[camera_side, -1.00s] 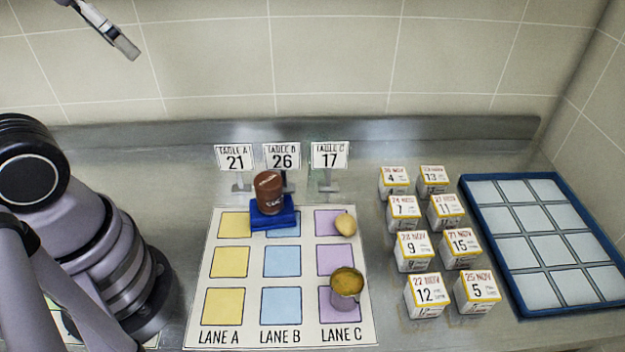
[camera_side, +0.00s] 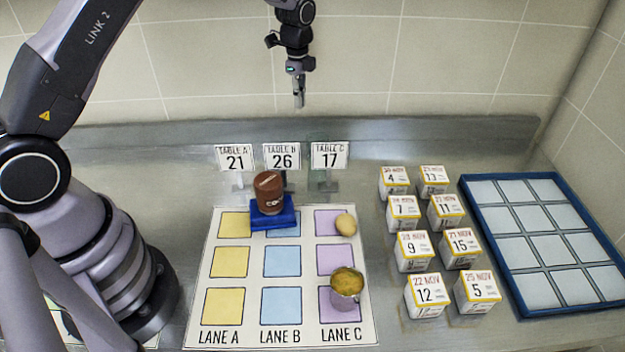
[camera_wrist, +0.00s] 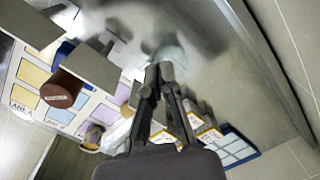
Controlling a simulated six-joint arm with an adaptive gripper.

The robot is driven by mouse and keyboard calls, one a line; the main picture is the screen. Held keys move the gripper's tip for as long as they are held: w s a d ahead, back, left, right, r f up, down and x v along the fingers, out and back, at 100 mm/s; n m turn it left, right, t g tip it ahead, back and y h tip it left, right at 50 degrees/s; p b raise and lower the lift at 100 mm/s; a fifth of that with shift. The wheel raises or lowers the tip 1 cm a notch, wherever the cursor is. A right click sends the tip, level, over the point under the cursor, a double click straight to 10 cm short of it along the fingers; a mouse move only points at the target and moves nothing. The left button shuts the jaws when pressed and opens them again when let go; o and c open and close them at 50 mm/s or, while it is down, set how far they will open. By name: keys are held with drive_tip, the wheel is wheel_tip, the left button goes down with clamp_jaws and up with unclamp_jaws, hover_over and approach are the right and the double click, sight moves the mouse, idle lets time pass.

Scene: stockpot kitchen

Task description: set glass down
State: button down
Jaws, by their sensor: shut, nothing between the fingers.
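I cannot clearly make out a glass in either view. My gripper (camera_side: 299,98) is shut and empty, high above the back of the counter, pointing down, above and behind the table signs. In the wrist view my gripper's fingers (camera_wrist: 158,75) are together with nothing visible between them. A faint see-through shape (camera_wrist: 168,52) lies beyond the fingertips in the wrist view; I cannot tell whether it is a glass or a reflection. The lane mat (camera_side: 209,270) has yellow, blue and purple squares for lanes A, B and C.
A brown jar (camera_side: 269,190) stands on a blue block (camera_side: 273,219) at lane B's far end. Table signs (camera_side: 281,157) stand behind. Dated boxes (camera_side: 412,250) and a blue-rimmed tray (camera_side: 507,283) are right.

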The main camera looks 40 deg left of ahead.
drive_tip(key=shift+m, duration=0.6)
drive_tip(key=f, duration=0.9)
drive_tip(key=w+f, duration=0.1)
drive_tip(key=f, duration=0.4)
drive_tip(key=shift+w+f, duration=0.1)
drive_tip(key=shift+f, duration=0.15)
drive_tip(key=d, duration=0.7)
drive_tip(key=shift+w, duration=0.4)
drive_tip(key=shift+r, duration=0.15)
